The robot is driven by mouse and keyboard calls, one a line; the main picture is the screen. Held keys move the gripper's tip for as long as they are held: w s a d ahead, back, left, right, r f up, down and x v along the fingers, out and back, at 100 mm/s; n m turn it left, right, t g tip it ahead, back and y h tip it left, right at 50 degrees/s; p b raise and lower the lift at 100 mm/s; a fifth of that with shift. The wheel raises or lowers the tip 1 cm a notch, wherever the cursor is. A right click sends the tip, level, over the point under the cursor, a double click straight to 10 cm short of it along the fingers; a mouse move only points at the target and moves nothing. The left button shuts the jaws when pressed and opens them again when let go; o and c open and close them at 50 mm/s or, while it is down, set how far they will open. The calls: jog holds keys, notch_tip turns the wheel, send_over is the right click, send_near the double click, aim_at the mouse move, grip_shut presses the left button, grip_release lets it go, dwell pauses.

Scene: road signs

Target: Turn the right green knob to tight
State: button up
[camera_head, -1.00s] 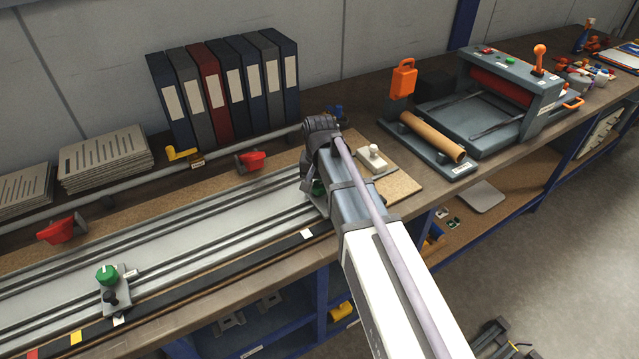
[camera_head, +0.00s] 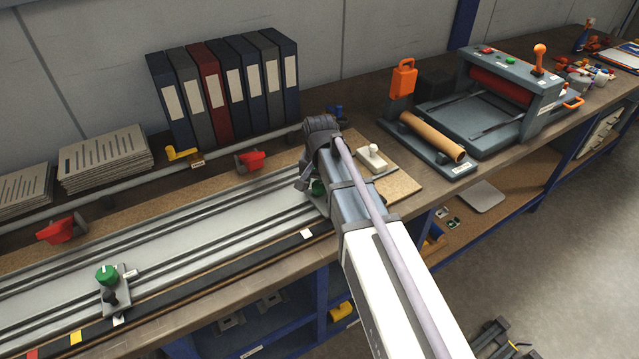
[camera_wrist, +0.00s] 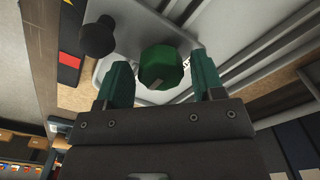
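The right green knob (camera_wrist: 161,66) shows in the wrist view between the two green-tipped fingers of my gripper (camera_wrist: 158,82). The fingers are spread, with a gap visible on each side of the knob, so they do not appear to grip it.
A black knob (camera_wrist: 98,37) stands beside the green knob. The grey rail (camera_head: 170,253) runs along the bench. A white-handled block (camera_head: 373,160) is right of my wrist. Binders (camera_head: 225,90) stand at the back.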

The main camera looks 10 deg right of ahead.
aim_at(320, 184)
jog(key=shift+o, duration=0.5)
notch_tip(320, 184, up, 11)
jog(key=p, duration=1)
jog(key=shift+p, duration=0.4)
jog(key=shift+f, duration=0.1)
